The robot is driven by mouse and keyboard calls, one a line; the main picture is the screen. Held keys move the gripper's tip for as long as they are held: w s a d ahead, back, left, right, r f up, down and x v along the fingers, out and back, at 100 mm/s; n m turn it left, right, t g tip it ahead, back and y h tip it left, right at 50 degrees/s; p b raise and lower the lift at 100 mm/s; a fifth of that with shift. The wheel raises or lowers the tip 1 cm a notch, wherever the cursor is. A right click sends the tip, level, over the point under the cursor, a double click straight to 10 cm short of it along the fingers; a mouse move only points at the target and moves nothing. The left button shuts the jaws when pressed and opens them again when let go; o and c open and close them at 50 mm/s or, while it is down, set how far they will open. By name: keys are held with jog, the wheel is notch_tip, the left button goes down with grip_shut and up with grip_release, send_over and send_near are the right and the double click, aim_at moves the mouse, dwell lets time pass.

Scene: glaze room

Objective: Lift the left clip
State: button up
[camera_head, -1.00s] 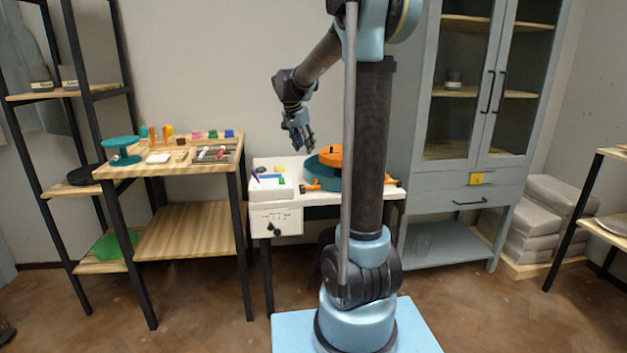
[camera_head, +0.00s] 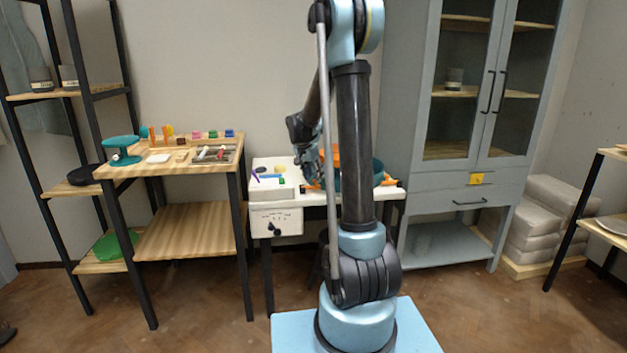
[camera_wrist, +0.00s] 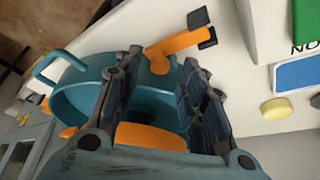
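The left clip is an orange piece with dark ends (camera_wrist: 178,43), lying at the rim of a teal basin (camera_wrist: 75,97) on a white surface in the wrist view. My gripper (camera_wrist: 160,65) is open there, its two dark padded fingers reaching over the basin. The clip is just ahead of the fingertips, roughly in line with the gap; I cannot tell if they touch. Another orange part (camera_wrist: 150,136) shows between the fingers, lower down. In the head view my gripper (camera_head: 308,168) is low at the basin's left side; my arm hides much of the basin and the clip.
A white wheel table (camera_head: 276,222) carries the basin and several small coloured items at its left. A yellow round piece (camera_wrist: 276,108) and a blue label (camera_wrist: 297,72) are right of the clip. A wooden worktable (camera_head: 130,171) stands left, a grey cabinet (camera_head: 470,175) right.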

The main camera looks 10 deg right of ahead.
jog(key=shift+x, duration=0.8)
grip_shut()
